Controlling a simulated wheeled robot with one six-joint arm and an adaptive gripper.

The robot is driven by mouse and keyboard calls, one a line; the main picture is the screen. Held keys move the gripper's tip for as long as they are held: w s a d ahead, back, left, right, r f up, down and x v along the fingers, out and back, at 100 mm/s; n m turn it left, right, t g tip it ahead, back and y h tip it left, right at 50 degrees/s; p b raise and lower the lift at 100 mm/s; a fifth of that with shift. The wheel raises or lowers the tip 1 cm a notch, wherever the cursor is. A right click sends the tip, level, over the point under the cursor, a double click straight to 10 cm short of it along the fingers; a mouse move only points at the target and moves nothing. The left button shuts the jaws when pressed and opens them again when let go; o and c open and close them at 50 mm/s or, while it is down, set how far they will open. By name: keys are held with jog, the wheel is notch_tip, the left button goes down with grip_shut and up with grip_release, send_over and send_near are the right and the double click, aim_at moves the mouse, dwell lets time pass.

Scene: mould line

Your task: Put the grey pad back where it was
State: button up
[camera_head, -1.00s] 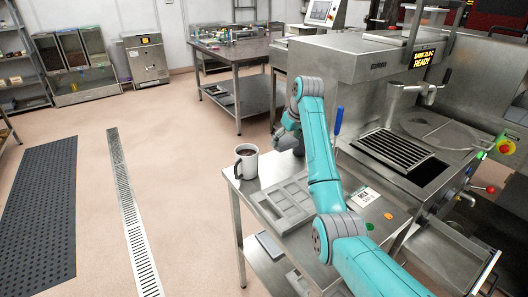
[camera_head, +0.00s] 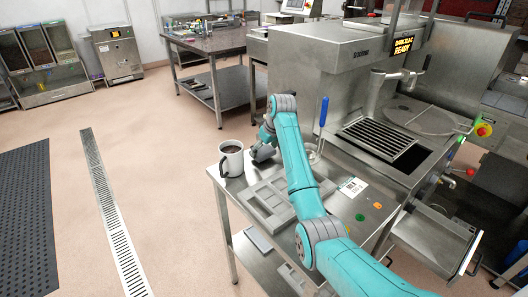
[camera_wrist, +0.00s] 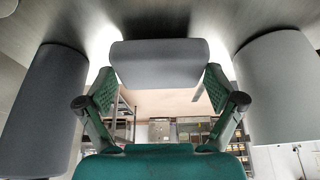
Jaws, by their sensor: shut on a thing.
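The grey pad (camera_wrist: 160,63) is a smooth block with rounded edges. In the wrist view it spans the gap between the two green fingers of my gripper (camera_wrist: 160,88), which is shut on it. In the head view my gripper (camera_head: 265,142) is low over the far end of the steel table (camera_head: 232,192), just right of the white mug (camera_head: 231,162). A dark grey rounded shape (camera_head: 262,153) shows at its tip there. The arm partly hides this area, and I cannot tell whether the pad touches the table.
Two large grey rounded shapes, left (camera_wrist: 42,105) and right (camera_wrist: 280,90), flank the pad in the wrist view. A compartmented grey tray (camera_head: 262,200) lies under my arm. A blue-handled tool (camera_head: 323,112), card (camera_head: 352,187), green disc (camera_head: 360,217) and orange disc (camera_head: 377,206) are near.

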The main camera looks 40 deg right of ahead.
jog(key=shift+f, duration=0.5)
jog(key=shift+f, duration=0.1)
jog(key=o, duration=0.8)
jog(key=shift+c, duration=0.2)
jog(key=v, duration=1.2)
